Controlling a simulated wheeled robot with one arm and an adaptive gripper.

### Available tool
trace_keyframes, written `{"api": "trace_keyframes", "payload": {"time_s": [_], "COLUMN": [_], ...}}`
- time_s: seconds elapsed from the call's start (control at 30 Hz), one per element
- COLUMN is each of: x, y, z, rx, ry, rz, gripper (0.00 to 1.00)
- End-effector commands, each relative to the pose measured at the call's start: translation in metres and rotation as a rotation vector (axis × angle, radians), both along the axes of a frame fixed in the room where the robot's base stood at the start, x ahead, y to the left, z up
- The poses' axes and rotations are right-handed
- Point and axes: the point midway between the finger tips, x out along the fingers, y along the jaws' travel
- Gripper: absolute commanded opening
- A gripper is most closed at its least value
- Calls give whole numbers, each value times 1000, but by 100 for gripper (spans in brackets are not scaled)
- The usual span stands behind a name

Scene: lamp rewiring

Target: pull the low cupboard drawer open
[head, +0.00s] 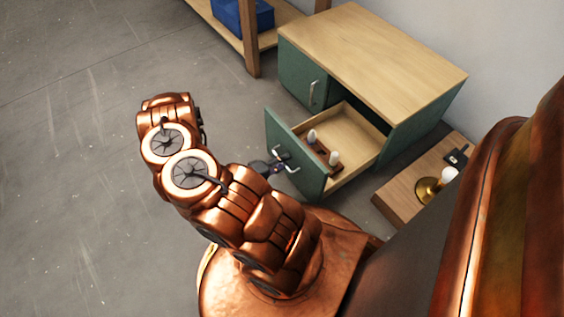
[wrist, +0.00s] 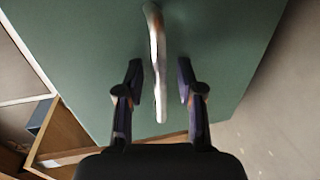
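The low cupboard (head: 375,45) has a pale wood top and green sides. Its drawer (head: 357,122) stands well out, with its pale inside showing. In the wrist view the green drawer front (wrist: 100,60) fills most of the picture, with the silver bar handle (wrist: 156,60) in the middle. My gripper (wrist: 159,72) is open, with one dark finger on each side of the handle and a visible gap to each. In the head view my gripper (head: 278,160) is at the handle (head: 291,166), partly hidden by my copper arm.
Inside the drawer are white bulbs (head: 334,158) on a brown holder. A cupboard door (head: 318,88) beside the drawer is shut. A low wooden board (head: 405,192) with a brass lamp part (head: 428,189) is at the right. A shelf with a blue bin (head: 243,15) stands behind. The floor at left is clear.

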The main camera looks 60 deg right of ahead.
Motion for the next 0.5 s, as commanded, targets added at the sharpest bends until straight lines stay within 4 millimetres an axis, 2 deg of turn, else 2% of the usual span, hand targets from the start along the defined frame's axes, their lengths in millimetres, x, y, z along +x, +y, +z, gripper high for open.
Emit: {"api": "trace_keyframes", "payload": {"time_s": [0.27, 0.5], "x": [6, 18], "y": [10, 36], "z": [3, 8], "rx": [-1, 0], "ry": [-1, -1], "rz": [2, 4], "gripper": [37, 37]}}
